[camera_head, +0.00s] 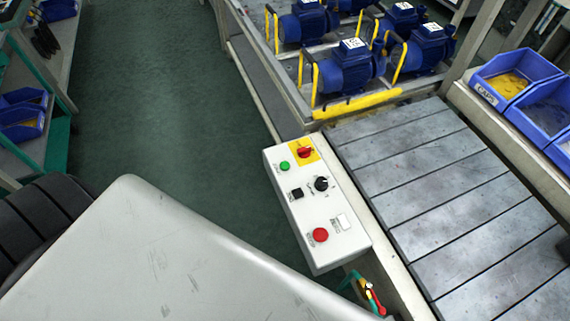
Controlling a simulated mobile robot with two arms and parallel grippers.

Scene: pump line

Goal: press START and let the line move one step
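A white control box (318,210) stands beside the line's left edge. A small green button (285,166) sits at its far left, beside a red rotary switch (305,152) on a yellow plate. A black square button (297,194) and a black knob (321,184) are in the middle. A red round button (320,235) and a white square part (343,222) are at the near end. The labels are too small to read, so I cannot tell START by its text. The line (430,190) is a row of grey slats. Neither gripper shows.
Several blue pumps (345,67) stand in a frame with yellow uprights beyond the line; a yellow bar (357,104) lies at its near edge. Blue bins (513,76), one labelled CAPS, stand at the right. Green floor (150,110) is clear at the left.

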